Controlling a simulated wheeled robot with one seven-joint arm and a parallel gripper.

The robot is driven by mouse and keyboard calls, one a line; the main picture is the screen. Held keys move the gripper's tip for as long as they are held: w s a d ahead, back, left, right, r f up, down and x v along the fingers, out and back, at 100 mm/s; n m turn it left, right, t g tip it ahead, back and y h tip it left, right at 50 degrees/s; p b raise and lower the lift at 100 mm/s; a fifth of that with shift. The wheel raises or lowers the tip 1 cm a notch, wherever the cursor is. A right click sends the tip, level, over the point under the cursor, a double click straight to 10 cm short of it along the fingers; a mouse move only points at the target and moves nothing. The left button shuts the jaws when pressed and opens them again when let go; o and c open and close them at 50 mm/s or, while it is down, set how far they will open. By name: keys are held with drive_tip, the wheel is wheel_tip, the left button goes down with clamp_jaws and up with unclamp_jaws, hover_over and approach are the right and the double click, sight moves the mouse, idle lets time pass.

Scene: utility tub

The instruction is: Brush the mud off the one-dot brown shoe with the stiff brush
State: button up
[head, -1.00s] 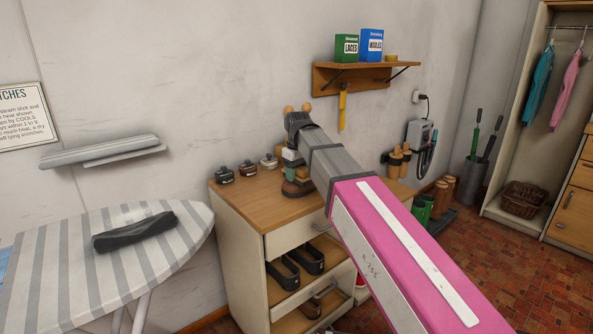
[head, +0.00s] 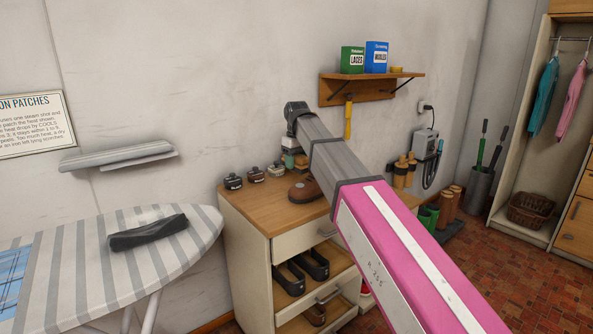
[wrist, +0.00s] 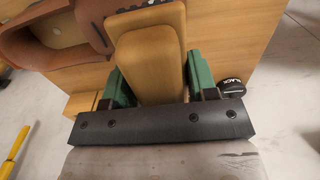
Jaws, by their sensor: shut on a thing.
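A brown shoe (head: 303,189) stands on top of the wooden cabinet, partly hidden behind my arm in the head view. In the wrist view its open top and tan inside show at the upper left (wrist: 97,22). My gripper (wrist: 158,75) has green fingers and is shut on the wooden body of the stiff brush (wrist: 152,48). The brush is beside the shoe's edge in the wrist view; its bristles are mostly hidden, and I cannot tell whether they touch. Mud and dot marks on the shoe cannot be made out.
Several small polish jars stand left of the shoe on the cabinet top (head: 258,208), one labelled BLACK (wrist: 231,87). Dark shoes (head: 290,278) lie in the open drawers below. An ironing board (head: 95,265) stands left. A shelf (head: 370,88) with boxes is on the wall.

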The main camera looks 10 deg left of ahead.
drive_tip(key=shift+r, duration=1.05)
